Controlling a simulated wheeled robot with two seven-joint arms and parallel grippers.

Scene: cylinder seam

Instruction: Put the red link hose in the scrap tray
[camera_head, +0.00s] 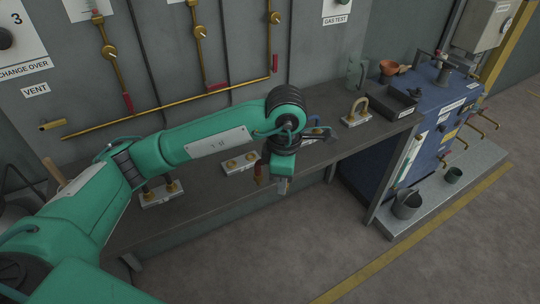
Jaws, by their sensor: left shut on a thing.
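My left gripper (283,186) points down just off the front edge of the bench, near the middle of the view. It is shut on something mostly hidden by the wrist. A short red-brown piece, seemingly the red link hose (259,173), shows just left of the gripper; its full shape is hidden. A dark open tray (402,113) with a pale label, which looks like the scrap tray, stands at the bench's right end, well right of and beyond the gripper. My right gripper is not in view.
The grey bench (330,152) runs along the wall panel. A brass U-shaped link (360,104) stands on a white block left of the tray. A green jug (355,73) and an orange-brown bowl (390,67) are behind. A blue cabinet (432,113) adjoins the bench's right end.

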